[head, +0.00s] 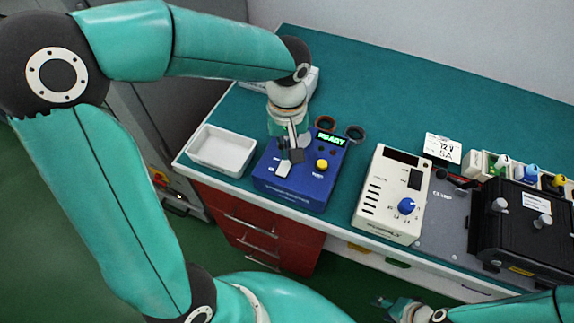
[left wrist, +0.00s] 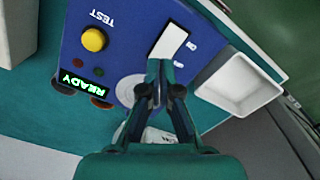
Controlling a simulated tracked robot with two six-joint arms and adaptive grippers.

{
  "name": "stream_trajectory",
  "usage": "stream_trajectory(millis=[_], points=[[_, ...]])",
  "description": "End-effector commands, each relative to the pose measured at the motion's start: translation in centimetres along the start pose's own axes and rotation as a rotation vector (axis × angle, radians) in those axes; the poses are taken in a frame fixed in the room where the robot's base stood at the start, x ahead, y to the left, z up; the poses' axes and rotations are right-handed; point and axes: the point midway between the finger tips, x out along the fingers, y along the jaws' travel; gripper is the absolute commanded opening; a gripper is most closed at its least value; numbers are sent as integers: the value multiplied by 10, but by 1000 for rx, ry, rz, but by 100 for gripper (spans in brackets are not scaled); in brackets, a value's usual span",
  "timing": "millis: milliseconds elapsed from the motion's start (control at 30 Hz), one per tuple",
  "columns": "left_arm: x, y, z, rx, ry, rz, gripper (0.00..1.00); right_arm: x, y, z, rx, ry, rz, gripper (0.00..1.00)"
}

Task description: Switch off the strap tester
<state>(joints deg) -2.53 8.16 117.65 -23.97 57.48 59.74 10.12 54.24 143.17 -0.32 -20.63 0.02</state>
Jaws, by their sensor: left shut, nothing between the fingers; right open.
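The strap tester (head: 310,188) is a blue box near the front left of the bench, with a green lit display (head: 331,140) reading READY and a yellow TEST button (head: 322,164). My right gripper (head: 386,303) is open and low, before the bench front.
A white tray (head: 221,149) stands left of the tester. A cream power supply (head: 391,194) with a blue knob stands to the right, then a black device (head: 517,232) on a grey plate. A red and a dark ring lie behind the tester.

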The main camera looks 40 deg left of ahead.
Motion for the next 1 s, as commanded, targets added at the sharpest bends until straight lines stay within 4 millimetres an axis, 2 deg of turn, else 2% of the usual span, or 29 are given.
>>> stream_trajectory(millis=[1000], points=[[15,1,0,2,0,0,0,13,5,0,0,0,0,44]])
